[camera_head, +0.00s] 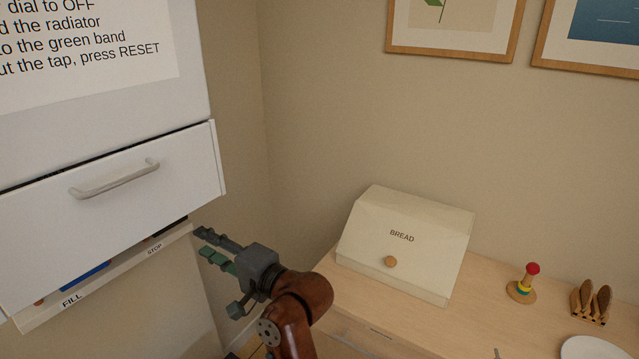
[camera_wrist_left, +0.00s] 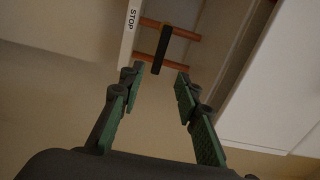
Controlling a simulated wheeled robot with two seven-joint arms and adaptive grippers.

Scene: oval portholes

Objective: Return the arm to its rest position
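My left gripper (camera_head: 203,243) is open, its fingers pointing left toward the underside of the white boiler (camera_head: 110,180), by the STOP end of the label strip (camera_head: 110,275). In the left wrist view the gripper (camera_wrist_left: 160,78) has its fingers spread with nothing clamped between them. A black lever (camera_wrist_left: 162,50) on copper pipes lies ahead between the fingertips; I cannot tell how far off it is. A blue lever (camera_head: 85,275) shows above the FILL end of the strip. My right gripper is not in view.
A cream bread box (camera_head: 402,240) stands on the wooden counter (camera_head: 400,315), right of my arm. A ring toy (camera_head: 523,286), a wooden rack (camera_head: 591,302) and a white plate (camera_head: 595,348) are farther right. The boiler's front panel has a handle (camera_head: 115,179). Two pictures hang on the wall.

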